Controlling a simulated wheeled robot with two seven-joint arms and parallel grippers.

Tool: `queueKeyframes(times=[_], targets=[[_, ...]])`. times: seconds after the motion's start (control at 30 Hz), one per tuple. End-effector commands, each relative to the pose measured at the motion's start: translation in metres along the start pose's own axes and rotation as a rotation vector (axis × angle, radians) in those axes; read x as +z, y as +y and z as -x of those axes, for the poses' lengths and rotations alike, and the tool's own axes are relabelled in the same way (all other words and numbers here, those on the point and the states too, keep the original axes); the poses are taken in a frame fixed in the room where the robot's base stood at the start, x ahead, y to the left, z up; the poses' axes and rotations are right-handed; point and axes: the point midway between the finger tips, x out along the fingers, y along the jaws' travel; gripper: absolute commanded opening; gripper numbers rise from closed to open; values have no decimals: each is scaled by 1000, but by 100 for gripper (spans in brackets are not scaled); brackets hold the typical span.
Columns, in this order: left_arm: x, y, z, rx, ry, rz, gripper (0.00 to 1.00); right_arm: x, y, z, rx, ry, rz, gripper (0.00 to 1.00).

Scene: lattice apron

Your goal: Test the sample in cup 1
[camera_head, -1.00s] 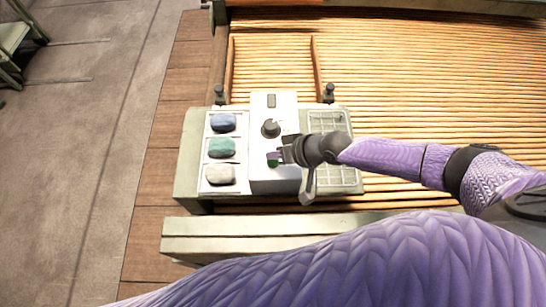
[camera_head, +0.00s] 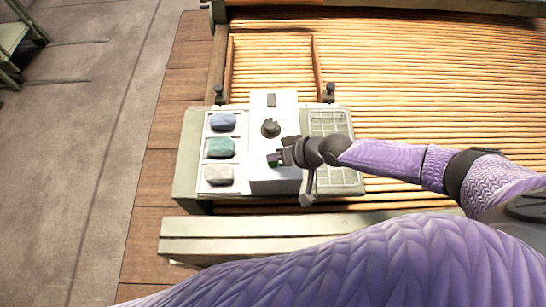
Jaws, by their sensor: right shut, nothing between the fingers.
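Left of the device, a white tray (camera_head: 207,161) holds a blue lump (camera_head: 223,122), a green lump (camera_head: 221,147) and a whitish lump (camera_head: 219,175) in separate compartments. No cup number is readable. My left gripper is not in view.
A gridded rack (camera_head: 327,122) lies right of the device, partly under my right arm. Two dark knobbed posts (camera_head: 219,94) (camera_head: 329,92) stand at the bench's back edge. A pale rail (camera_head: 300,232) runs in front. Slatted wood lies behind and to the right.

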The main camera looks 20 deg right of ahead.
Motion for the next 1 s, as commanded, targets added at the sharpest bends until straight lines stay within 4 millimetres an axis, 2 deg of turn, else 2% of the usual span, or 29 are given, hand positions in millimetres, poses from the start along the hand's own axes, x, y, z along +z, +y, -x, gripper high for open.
queueKeyframes(times=[0.67,1.0], targets=[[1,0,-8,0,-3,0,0,5,4,-6,0,-1,0,0],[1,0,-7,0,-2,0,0,4,3,-5,0,-1,0,0]])
